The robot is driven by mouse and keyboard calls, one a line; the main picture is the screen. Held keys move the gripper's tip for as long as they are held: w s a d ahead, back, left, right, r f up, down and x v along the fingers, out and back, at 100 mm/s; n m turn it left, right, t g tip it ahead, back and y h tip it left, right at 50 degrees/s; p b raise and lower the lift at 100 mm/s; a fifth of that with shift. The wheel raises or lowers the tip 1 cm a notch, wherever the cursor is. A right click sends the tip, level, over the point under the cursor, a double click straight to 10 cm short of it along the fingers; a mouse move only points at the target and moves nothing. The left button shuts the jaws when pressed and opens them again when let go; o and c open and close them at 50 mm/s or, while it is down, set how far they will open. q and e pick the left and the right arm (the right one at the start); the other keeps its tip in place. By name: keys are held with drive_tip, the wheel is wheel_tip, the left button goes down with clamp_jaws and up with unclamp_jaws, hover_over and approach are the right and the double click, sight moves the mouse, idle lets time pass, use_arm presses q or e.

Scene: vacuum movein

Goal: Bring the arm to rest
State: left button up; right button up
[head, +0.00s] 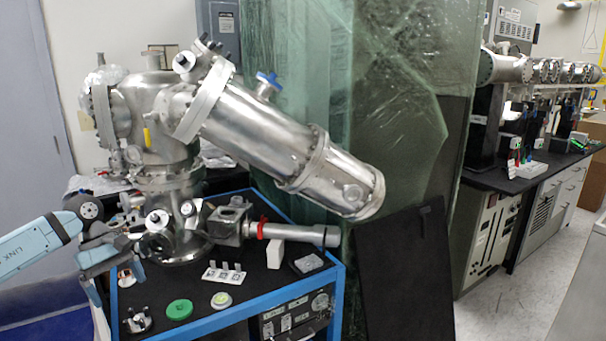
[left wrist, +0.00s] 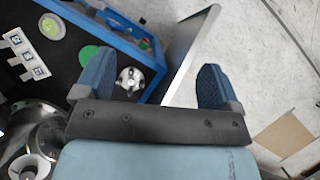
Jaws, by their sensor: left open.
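My left gripper (head: 108,262) is at the left of the head view, beside the front left corner of the black-topped cart (head: 255,285) with its blue frame. In the left wrist view the two blue padded fingers of the left gripper (left wrist: 155,76) stand wide apart with nothing between them. The left finger overlaps the cart edge in that view, close to a small round metal fitting (left wrist: 130,79); whether they touch I cannot tell. The right finger is over the floor. My right gripper is not in view.
A steel vacuum chamber (head: 160,125) with a long tilted cylinder (head: 265,135) stands on the cart. A green disc (head: 179,309), a pale disc (head: 221,299) and a white tagged holder (head: 222,275) lie in front. A black panel (head: 405,275) leans at right. Floor is open further right.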

use_arm(q)
drive_tip(key=s+d+f+n+t+h, duration=0.3)
drive_tip(key=d+n+h, duration=0.3)
drive_tip(key=d, duration=0.4)
drive_tip(key=s+d+f+n+t+h, duration=0.3)
drive_tip(key=d+n+h, duration=0.1)
drive_tip(key=d+n, duration=0.45)
drive_tip(key=s+d+f+n+t+h, duration=0.25)
drive_tip(key=d+n+h, duration=0.4)
drive_tip(key=d, duration=0.35)
drive_tip(key=s+a+f+m+t+y+b, duration=0.4)
drive_tip(key=s+f+m+y, duration=0.55)
drive_tip(key=m, duration=0.75)
drive_tip(key=s+a+f+m+t+y+b, duration=0.25)
drive_tip(key=s+f+m+y+b, duration=0.6)
drive_tip(key=f+m, duration=0.75)
drive_tip(key=s+a+r+m+p, duration=0.1)
drive_tip(key=r+p, duration=0.9)
drive_tip(key=p, duration=0.5)
drive_tip(key=s+a+r+m+g+p, duration=0.1)
drive_tip(key=a+r+p, duration=0.1)
drive_tip(key=r+p, duration=0.8)
drive_tip(key=p, duration=0.6)
drive_tip(key=shift+s+r, duration=0.2)
drive_tip(key=shift+s, duration=0.1)
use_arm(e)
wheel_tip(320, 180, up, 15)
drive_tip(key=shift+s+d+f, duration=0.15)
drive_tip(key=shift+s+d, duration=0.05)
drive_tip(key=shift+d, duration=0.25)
